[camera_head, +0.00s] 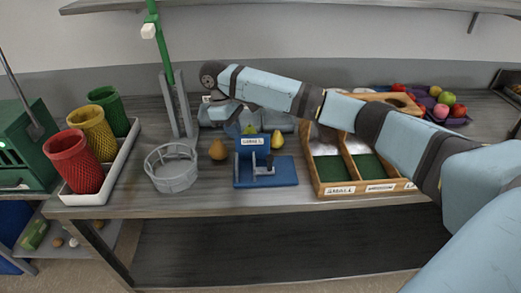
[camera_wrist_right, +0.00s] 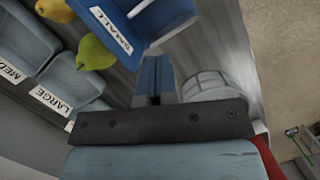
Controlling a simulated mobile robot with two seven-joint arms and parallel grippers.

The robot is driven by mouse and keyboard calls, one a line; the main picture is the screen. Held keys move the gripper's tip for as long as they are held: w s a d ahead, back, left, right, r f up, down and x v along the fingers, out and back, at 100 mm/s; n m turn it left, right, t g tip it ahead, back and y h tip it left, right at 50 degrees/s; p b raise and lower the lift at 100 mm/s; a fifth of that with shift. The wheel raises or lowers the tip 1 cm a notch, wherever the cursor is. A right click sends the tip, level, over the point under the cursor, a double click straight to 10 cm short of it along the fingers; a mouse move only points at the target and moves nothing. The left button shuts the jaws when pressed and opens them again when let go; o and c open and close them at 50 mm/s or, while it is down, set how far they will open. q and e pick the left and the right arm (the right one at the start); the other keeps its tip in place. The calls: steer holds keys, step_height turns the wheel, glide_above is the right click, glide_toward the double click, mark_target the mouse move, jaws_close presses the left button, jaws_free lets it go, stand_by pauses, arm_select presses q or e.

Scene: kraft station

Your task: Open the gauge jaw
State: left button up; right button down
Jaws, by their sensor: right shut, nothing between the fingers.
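The gauge (camera_head: 265,172) stands on the bench in the head view. It has a blue base, a blue upright plate with a white label, and small grey parts rising from the base, whose opening I cannot make out. My right arm reaches in from the right, above and behind it. In the right wrist view my right gripper (camera_wrist_right: 155,64) has its blue fingers close together, shut and empty. Just beyond them is a blue part labelled SMALL (camera_wrist_right: 150,20), apparently the gauge's plate; contact is unclear. My left gripper is out of view.
A grey round basket (camera_head: 172,170) stands left of the gauge, also in the wrist view (camera_wrist_right: 204,84). Pears (camera_head: 218,149) (camera_head: 278,140) sit around the gauge. A wooden divided tray (camera_head: 317,172) is on the right. Red, yellow and green cups (camera_head: 72,160) stand at left.

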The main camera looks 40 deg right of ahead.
step_height(320, 180, up, 3)
steer(key=w+d, duration=0.1)
steer(key=d, duration=0.2)
steer(key=s+d+f, duration=0.1)
steer(key=f, duration=0.2)
steer(key=s+d+f, duration=0.1)
steer(key=s+f, duration=0.1)
steer(key=f, duration=0.1)
steer(key=s+d+f+p, duration=0.1)
steer(key=f, duration=0.2)
steer(key=shift+s+f, duration=0.35)
steer(key=shift+s+d+f, duration=0.15)
steer(key=shift+s, duration=0.25)
